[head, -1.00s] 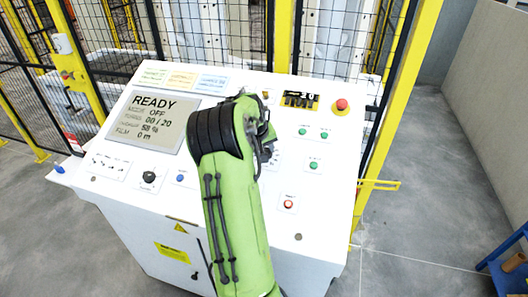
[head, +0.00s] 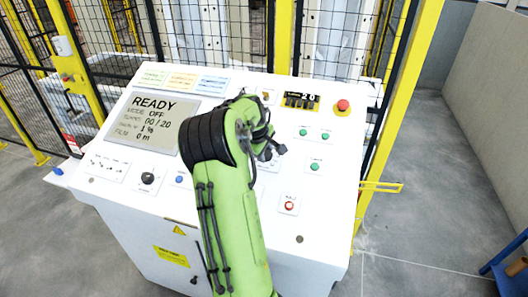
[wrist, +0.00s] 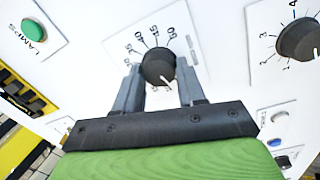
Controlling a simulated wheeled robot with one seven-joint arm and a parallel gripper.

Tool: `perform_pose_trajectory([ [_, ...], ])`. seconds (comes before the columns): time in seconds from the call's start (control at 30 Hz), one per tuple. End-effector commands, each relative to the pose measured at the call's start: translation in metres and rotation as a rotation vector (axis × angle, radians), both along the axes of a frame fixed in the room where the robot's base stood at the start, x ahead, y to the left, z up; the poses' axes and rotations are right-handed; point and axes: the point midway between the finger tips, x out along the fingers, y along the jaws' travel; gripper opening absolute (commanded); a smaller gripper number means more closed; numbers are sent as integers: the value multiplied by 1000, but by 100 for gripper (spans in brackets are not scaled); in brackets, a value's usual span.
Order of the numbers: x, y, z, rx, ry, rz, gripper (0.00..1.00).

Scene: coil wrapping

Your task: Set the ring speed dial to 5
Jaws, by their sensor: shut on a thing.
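In the wrist view, my gripper (wrist: 160,72) has its two grey fingers on either side of a black dial (wrist: 158,62), closed on it. The plate around that dial shows 40, 45 and 50; its white pointer mark faces down and slightly right in the picture. A second black dial (wrist: 298,38) is at the right edge, apart from the gripper, with small numbers including 2, 3 and 4. I cannot read a ring speed label on either dial.
A green lamps button (wrist: 34,29) shows in the wrist view.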

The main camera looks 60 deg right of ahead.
Motion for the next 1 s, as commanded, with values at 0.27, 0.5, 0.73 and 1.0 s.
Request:
perform_pose_trajectory([
  [0.27,0,0,0,-2,3,11,9],
  [0.5,0,0,0,-2,3,11,47],
  [0.73,0,0,0,0,4,9,65],
  [1.0,1,5,13,-5,1,10,65],
])
